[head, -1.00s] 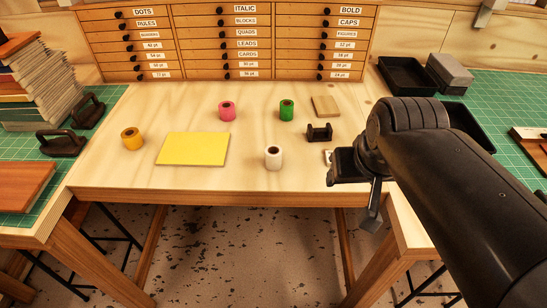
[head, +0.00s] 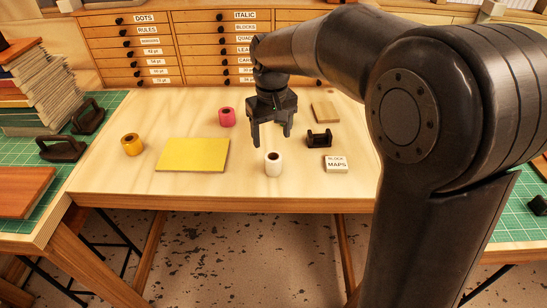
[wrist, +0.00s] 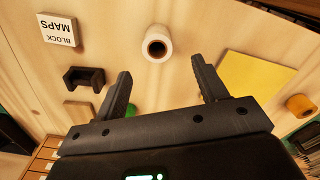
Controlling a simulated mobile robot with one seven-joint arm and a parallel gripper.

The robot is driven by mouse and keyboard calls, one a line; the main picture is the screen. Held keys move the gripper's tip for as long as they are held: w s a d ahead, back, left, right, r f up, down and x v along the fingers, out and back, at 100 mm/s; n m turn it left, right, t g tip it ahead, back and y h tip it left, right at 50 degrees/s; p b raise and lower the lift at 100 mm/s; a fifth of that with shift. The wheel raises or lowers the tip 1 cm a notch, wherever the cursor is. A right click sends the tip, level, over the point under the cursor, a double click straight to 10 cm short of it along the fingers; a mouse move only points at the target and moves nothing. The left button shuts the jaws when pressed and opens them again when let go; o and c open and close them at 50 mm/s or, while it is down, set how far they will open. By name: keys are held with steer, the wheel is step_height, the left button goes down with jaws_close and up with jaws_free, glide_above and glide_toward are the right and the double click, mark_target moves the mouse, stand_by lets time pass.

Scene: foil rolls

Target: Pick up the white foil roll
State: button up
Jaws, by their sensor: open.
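The white foil roll (head: 273,163) stands upright on the wooden table near its front edge. In the wrist view the white roll (wrist: 157,44) shows its dark core, just beyond the fingertips and roughly between them. My gripper (head: 271,140) is open and empty, pointing down above and slightly behind the white roll. Its two fingers (wrist: 160,75) are spread apart in the wrist view and do not touch the roll. The green roll (wrist: 131,110) shows partly behind a finger in the wrist view; my gripper hides most of it in the head view.
A pink roll (head: 227,117) and an orange roll (head: 132,144) stand to the left. A yellow sheet (head: 193,154) lies left of the white roll. To the right are a black holder (head: 319,138), a "Block Maps" box (head: 336,163) and a wooden block (head: 325,112). Drawers (head: 150,50) stand behind.

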mark_target(273, 162)
steer(key=f, duration=0.6)
steer(key=shift+w+a, duration=0.15)
steer(key=shift+a, duration=0.05)
steer(key=f, duration=0.4)
steer(key=shift+d, duration=0.4)
steer(key=shift+f, duration=0.6)
steer(key=shift+c, duration=0.5)
steer(key=c, duration=1)
steer(key=shift+r, duration=0.1)
